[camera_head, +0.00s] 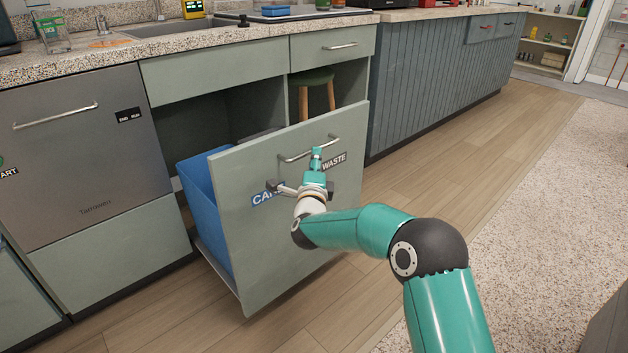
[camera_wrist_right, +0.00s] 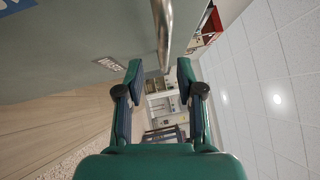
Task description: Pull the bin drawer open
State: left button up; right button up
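The bin drawer (camera_head: 285,235) is a grey-green front panel standing well out from the cabinet. A blue bin (camera_head: 204,205) shows behind it. Its metal bar handle (camera_head: 297,157) is near the panel's top edge. My right gripper (camera_head: 317,155) is at the handle and covers part of it in the head view. In the right wrist view, the fingers (camera_wrist_right: 159,67) are spread apart, and the handle (camera_wrist_right: 163,30) reaches to the gap between the fingertips. I see no finger closed on it. My left gripper is not in view.
A dishwasher (camera_head: 80,150) stands left of the drawer. A stool (camera_head: 312,82) shows in the recess behind it. The blue-grey cabinet (camera_head: 430,80) runs along the right. The wood floor (camera_head: 420,180) in front is clear, with a pale carpet (camera_head: 540,190) farther right.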

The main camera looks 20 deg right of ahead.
jog(key=v, duration=0.7)
dwell(0.3)
